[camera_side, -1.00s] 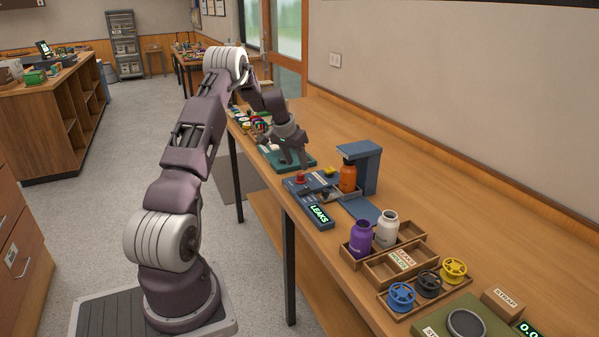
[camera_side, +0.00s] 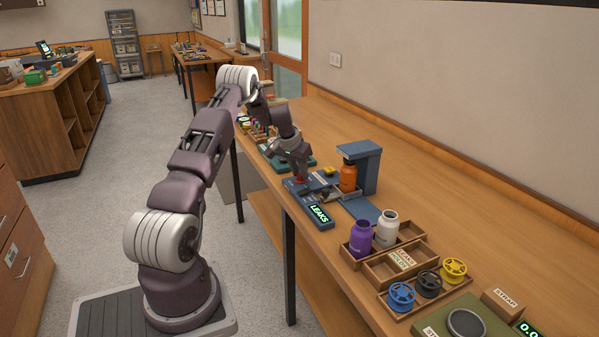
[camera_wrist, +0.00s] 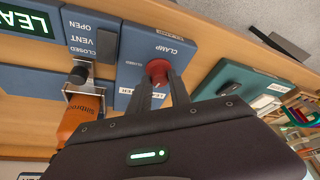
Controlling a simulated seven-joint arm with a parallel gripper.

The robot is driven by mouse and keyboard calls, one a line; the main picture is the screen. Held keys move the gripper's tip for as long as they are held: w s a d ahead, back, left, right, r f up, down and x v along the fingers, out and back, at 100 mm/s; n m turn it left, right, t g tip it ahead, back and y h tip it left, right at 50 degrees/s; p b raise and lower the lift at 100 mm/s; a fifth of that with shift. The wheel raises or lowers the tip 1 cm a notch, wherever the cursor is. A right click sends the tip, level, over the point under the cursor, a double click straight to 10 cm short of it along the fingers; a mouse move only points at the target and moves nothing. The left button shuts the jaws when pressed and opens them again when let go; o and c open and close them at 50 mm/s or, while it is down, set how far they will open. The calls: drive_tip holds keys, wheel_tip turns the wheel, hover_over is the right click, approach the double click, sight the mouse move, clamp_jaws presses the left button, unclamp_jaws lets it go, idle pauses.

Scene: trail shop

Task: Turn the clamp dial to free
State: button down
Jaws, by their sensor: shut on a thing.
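The clamp dial (camera_wrist: 158,71) is a red round knob on a blue panel (camera_wrist: 184,30) marked CLAMP in the wrist view. My gripper (camera_wrist: 163,82) is shut on the dial, with a dark finger on each side of it. In the side view my gripper (camera_side: 299,179) points down at the dial and mostly hides it. The dial's pointer and setting cannot be made out. An orange bottle (camera_side: 348,178) stands upright in the blue test stand (camera_side: 371,168); it also shows in the wrist view (camera_wrist: 76,120).
A valve panel (camera_wrist: 88,40) marked OPEN, VENT, CLOSED sits beside the clamp panel. A display (camera_side: 319,214) reads LEAKS. A yellow knob (camera_side: 330,170) is close by. A wooden tray (camera_side: 411,231) holds purple and white bottles.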

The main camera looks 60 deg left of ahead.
drive_tip(key=n, duration=0.2)
drive_tip(key=shift+n+g+y, duration=0.3)
drive_tip(key=shift+y, duration=0.1)
drive_tip(key=c, duration=1.2)
unclamp_jaws()
drive_tip(key=v, duration=0.7)
